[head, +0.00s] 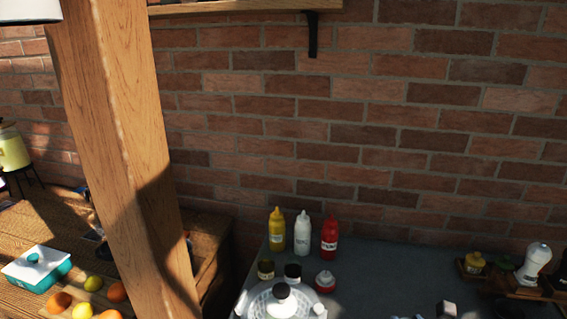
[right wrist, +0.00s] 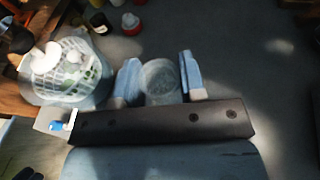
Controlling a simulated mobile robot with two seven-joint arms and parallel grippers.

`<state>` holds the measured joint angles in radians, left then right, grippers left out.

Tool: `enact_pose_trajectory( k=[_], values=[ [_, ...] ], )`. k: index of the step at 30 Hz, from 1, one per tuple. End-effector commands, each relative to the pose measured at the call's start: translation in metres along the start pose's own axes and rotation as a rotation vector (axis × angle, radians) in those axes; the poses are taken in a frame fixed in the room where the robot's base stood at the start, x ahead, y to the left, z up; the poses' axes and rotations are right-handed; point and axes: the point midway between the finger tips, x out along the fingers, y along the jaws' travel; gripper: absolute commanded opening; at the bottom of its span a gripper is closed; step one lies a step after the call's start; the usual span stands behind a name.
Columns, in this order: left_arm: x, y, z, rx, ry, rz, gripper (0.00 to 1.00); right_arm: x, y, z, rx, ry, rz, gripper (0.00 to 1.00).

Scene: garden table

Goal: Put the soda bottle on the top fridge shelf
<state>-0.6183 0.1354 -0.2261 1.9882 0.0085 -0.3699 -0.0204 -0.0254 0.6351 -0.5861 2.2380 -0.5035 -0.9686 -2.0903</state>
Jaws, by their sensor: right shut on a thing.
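My right gripper (right wrist: 160,78) shows in the right wrist view, with its two blue fingers on either side of a round, translucent grey thing (right wrist: 160,84). The gripper is shut on it, above a dark grey counter (right wrist: 255,85). I see this thing nearly end-on, so I cannot tell whether it is the soda bottle. No other soda bottle can be made out, and no fridge or shelf of one is in view. My left gripper is not in view.
A round white mesh basket (right wrist: 45,88) stands left of the right gripper. In the head view, yellow (head: 277,231), white (head: 302,234) and red (head: 329,238) squeeze bottles stand by the brick wall. A wooden post (head: 125,150) rises at left. The counter right of the gripper is clear.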

Motion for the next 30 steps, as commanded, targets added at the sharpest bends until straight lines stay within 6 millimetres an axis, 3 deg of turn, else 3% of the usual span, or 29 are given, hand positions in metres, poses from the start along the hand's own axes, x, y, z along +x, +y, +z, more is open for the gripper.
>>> enact_pose_trajectory(
  k=[25, 30],
  values=[
    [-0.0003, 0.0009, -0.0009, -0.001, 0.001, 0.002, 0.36, 0.0000, -0.0005, 0.0008, 0.000, -0.002, -0.002, 0.00],
    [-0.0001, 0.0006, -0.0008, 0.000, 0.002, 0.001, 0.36, 0.0051, -0.0050, 0.0088, 0.007, -0.005, -0.024, 0.00]
  ],
)
